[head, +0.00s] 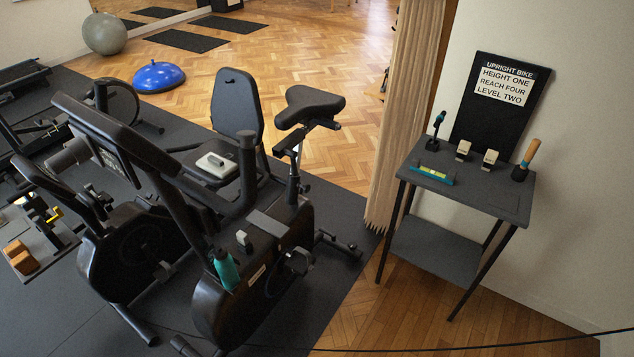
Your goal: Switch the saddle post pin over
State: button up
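The upright bike stands in the middle, with its black saddle (314,103) on top of a dark post (293,188) that runs down into the frame. A short bracket joins the saddle to the post. Small dark fittings show around the post, but I cannot make out which one is the saddle post pin, or its position. My gripper is not in view, so its state and its distance from the post do not show.
A dark side table (480,195) at right holds a spirit level (433,175), two pale blocks and an orange-handled tool (528,158). A board (500,110) above reads "UPRIGHT BIKE HEIGHT ONE REACH FOUR LEVEL TWO". A teal bottle (226,269) sits on the bike.

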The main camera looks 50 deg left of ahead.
aim_at(306, 188)
jog(key=i, duration=1.3)
jog(key=u, duration=3.4)
